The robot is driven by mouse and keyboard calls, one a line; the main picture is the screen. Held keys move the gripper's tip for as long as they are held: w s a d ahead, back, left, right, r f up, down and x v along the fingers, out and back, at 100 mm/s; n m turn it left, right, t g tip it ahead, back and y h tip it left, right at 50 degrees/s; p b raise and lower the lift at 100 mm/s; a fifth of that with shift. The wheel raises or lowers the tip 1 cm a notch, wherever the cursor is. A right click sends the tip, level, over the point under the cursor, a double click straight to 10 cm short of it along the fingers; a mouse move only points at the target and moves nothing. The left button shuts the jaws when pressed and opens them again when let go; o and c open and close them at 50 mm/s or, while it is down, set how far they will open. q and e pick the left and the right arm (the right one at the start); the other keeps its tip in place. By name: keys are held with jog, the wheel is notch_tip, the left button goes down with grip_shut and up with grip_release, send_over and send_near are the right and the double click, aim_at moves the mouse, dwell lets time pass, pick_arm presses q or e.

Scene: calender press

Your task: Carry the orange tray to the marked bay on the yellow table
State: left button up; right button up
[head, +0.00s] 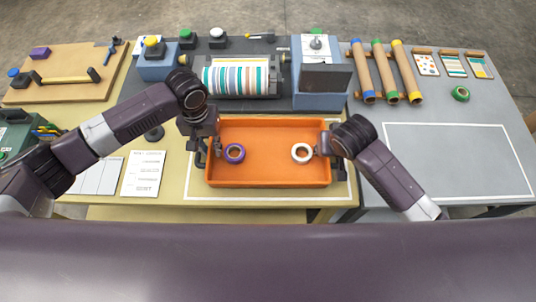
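The orange tray (270,182) lies flat on the yellow table (172,190), inside a white outlined bay (270,200) whose left, front and right lines show around it. A purple tape roll (235,153) and a white tape roll (301,153) lie in the tray. My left gripper (209,152) is at the tray's left wall, one finger outside and one inside, with the fingers apart. My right gripper (325,146) is at the right wall; its wrist hides most of its fingers, so its opening is unclear.
The press with a striped roller (240,76) stands close behind the tray. The grey table (455,135) at right has a clear outlined area, with cardboard tubes (383,70) and a green roll (460,93) behind. Cards (143,174) lie left of the tray.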

pick_arm(q)
notch_tip(320, 180, up, 8)
jog(key=shift+f, duration=0.1)
pick_arm(e)
jog(key=v, duration=1.2)
dwell(0.5)
